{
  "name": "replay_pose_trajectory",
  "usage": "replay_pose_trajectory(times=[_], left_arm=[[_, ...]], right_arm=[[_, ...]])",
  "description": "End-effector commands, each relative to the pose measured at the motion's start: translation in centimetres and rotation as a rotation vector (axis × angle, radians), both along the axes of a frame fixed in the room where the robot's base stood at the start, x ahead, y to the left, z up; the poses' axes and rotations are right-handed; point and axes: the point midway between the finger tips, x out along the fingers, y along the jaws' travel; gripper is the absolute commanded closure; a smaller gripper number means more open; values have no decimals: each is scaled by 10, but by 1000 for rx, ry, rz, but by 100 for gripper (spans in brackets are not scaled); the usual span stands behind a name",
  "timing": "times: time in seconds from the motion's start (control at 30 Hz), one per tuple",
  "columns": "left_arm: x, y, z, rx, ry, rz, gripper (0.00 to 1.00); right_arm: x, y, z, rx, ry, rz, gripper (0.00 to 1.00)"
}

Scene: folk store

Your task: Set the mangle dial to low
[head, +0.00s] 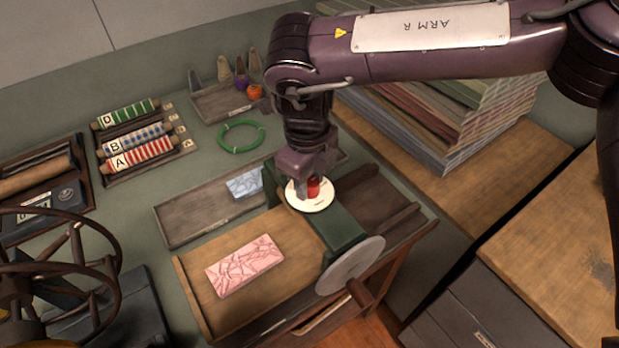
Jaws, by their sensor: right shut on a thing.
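The mangle (345,233) is a dark green machine with a grey wheel (350,266) on its near end and a wooden bed in front. Its dial is a round cream plate (321,206) on top, with a red knob (314,187) at the middle. My right gripper (308,185) comes down from above and is shut on the red knob. The fingers hide part of the dial, and its marks are too small to read. A pink crackle-patterned cloth (244,265) lies folded on the wooden bed. My left gripper is not in view.
A tray (190,222) with a pale blue cloth (245,183) lies left of the mangle. A green ring (241,136), lettered rolls (139,153) and a tray of cones (222,102) stand behind. Stacked cloth (440,125) fills the back right. A spoked handwheel (60,255) is at left.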

Motion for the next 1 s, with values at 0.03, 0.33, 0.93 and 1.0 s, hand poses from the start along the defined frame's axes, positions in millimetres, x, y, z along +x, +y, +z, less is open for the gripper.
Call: replay_pose_trajectory(times=[0.03, 0.33, 0.93, 1.0], left_arm=[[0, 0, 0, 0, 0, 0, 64], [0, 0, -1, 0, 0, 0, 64], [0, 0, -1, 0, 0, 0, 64], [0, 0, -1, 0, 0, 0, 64]], right_arm=[[2, 1, 2, 4, -7, -29, 89], [3, 0, 3, 3, -9, -135, 89], [3, 1, 4, 5, -10, -156, 59], [3, 1, 3, 4, -8, -155, 50]])
